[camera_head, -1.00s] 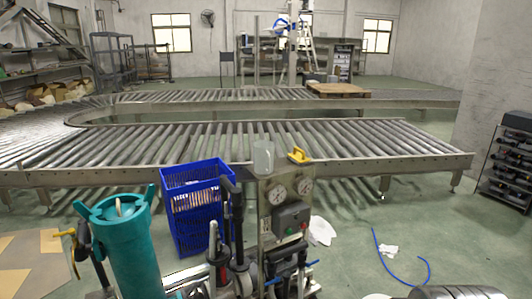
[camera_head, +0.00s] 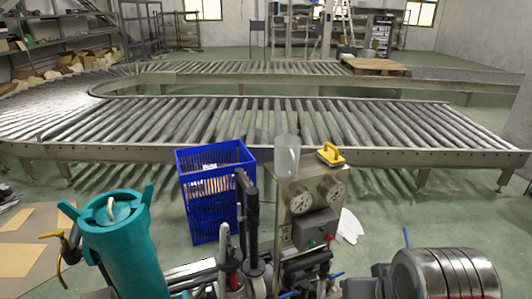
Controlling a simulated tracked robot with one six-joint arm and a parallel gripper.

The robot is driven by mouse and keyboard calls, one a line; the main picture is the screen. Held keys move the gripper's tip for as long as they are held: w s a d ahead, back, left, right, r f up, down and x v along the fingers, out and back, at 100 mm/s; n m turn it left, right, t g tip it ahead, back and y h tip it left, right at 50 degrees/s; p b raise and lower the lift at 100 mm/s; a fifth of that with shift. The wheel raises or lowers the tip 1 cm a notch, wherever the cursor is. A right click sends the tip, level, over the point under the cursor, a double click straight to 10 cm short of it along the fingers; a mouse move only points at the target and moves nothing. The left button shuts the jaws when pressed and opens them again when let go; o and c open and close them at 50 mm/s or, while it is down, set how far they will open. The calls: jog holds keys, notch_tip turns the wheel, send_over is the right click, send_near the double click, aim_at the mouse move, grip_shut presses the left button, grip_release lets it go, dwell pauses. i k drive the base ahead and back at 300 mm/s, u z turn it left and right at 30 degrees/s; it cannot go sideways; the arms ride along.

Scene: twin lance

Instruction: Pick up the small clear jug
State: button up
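The small clear jug (camera_head: 287,157) stands upright on top of a metal panel box with two round gauges (camera_head: 309,205), near the middle of the view. It looks empty and see-through, with the conveyor rollers behind it. A yellow-handled tool (camera_head: 331,155) sits just to its right on the same box. My gripper is not in view.
A blue crate (camera_head: 213,185) stands left of the panel box. A teal cylinder (camera_head: 115,235) and upright black pipes (camera_head: 251,225) are in front. A shiny metal drum (camera_head: 443,272) is at lower right. A roller conveyor (camera_head: 260,122) runs behind.

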aim_at(287, 147)
jog(key=u, duration=0.35)
jog(key=i, duration=0.55)
jog(key=u, duration=0.8)
jog(key=i, duration=0.45)
jog(key=u, duration=0.25)
